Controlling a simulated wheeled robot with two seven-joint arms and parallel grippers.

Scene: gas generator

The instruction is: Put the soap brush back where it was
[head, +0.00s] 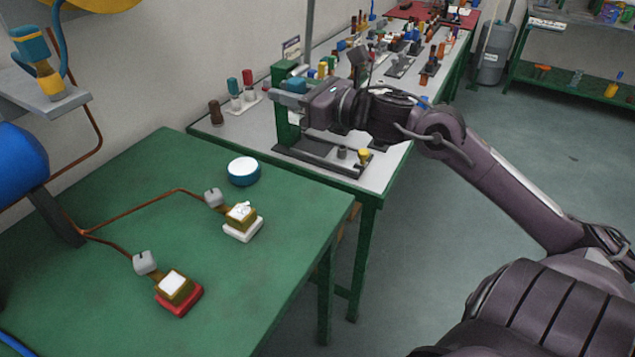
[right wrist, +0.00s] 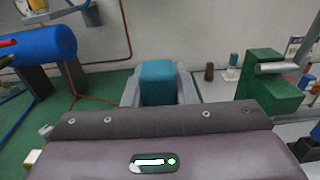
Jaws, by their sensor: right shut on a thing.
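My right gripper (head: 291,89) is shut on a teal block-shaped piece (right wrist: 157,82), which I take to be the soap brush. In the right wrist view the piece sits between the two grey fingers (right wrist: 157,92); its lower part and any bristles are hidden. In the head view the gripper is in the air by the green upright of a fixture, at the near end of the long grey bench. A round blue dish with a white top (head: 243,171) stands on the green table to the gripper's lower left. My left gripper is not in view.
The green fixture (head: 284,110) stands close to the gripper. Small bottles (head: 233,88) with coloured tops stand left of it. The green table (head: 120,200) carries copper pipes and two small blocks (head: 243,222) (head: 178,290); its near right part is bare.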

